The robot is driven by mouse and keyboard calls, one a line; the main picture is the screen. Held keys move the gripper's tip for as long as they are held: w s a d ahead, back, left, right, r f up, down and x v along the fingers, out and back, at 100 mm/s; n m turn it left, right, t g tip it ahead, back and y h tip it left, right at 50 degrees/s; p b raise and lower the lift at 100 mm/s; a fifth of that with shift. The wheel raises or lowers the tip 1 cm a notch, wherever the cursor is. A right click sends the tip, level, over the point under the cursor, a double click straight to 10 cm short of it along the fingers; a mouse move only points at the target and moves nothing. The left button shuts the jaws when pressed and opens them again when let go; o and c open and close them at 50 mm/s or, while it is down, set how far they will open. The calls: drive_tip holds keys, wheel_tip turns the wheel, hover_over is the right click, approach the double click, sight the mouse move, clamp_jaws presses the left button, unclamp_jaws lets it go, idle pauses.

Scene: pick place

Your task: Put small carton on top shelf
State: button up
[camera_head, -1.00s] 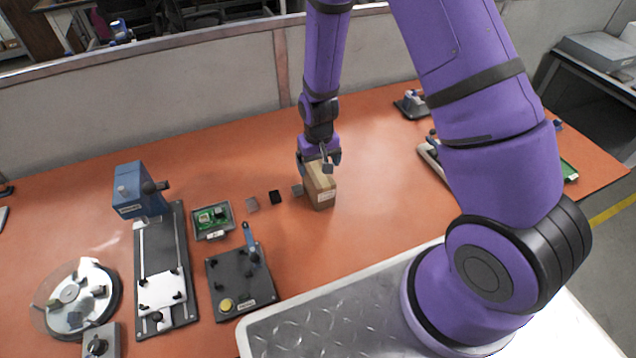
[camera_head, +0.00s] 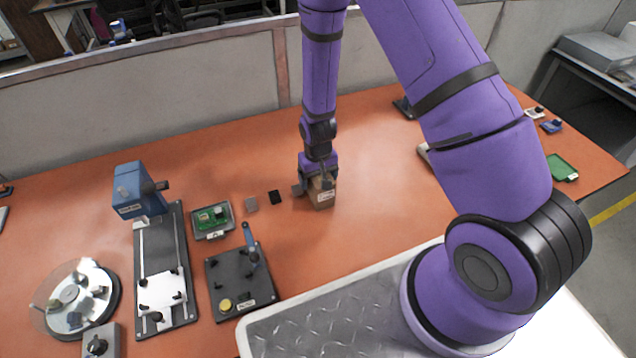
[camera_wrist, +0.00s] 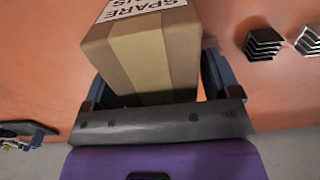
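The small carton (camera_head: 321,199) is a brown cardboard box with a white label, upright on the orange table near its middle. In the wrist view the carton (camera_wrist: 150,55) fills the upper centre, with tape down its face and a label reading "SPARE" on top. My gripper (camera_head: 317,185) points down over the carton, with its fingers low on either side of it. In the wrist view the gripper (camera_wrist: 155,90) straddles the carton, with a narrow gap showing at the right finger, so it looks open around it. I cannot make out a shelf in these views.
Small grey (camera_head: 251,205) and black (camera_head: 275,197) blocks lie left of the carton. Further left are a green board in a tray (camera_head: 212,220), a dark fixture (camera_head: 240,283) and a blue-headed device (camera_head: 140,190). Table to the carton's right is mostly clear. A low partition (camera_head: 200,85) runs behind.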

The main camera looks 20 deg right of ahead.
drive_tip(key=c, duration=1)
drive_tip(key=shift+o, duration=0.2)
drive_tip(key=shift+r, duration=0.15)
